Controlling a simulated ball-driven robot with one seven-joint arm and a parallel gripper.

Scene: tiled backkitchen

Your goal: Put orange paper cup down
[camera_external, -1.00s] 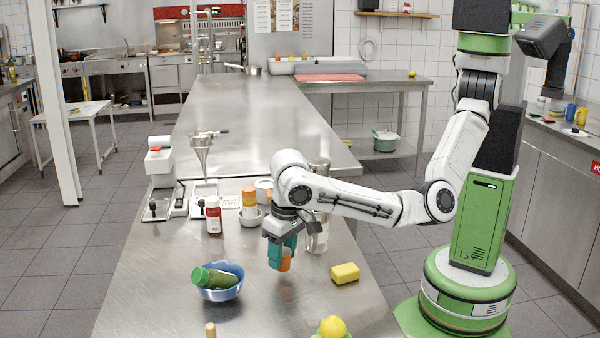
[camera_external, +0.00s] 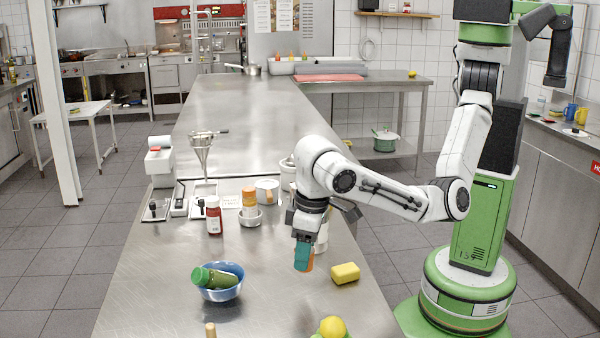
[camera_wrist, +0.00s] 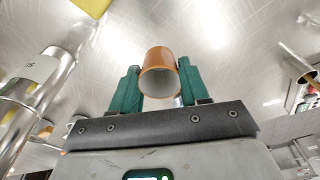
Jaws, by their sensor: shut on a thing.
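The orange paper cup (camera_wrist: 157,57) is between the two green fingers of my gripper (camera_wrist: 158,85) in the wrist view. My gripper is shut on it, and I see into the cup's open end. In the external view my gripper (camera_external: 303,258) points down over the steel table, and only a sliver of the orange cup (camera_external: 309,266) shows beside the fingers. I cannot tell whether the cup touches the table.
A yellow sponge (camera_external: 345,273) lies close to the right of my gripper. A blue bowl (camera_external: 222,293) with a green bottle stands to the left. A red-labelled jar (camera_external: 213,217) and a steel cylinder (camera_wrist: 35,95) are nearby. The table (camera_external: 265,280) between bowl and gripper is clear.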

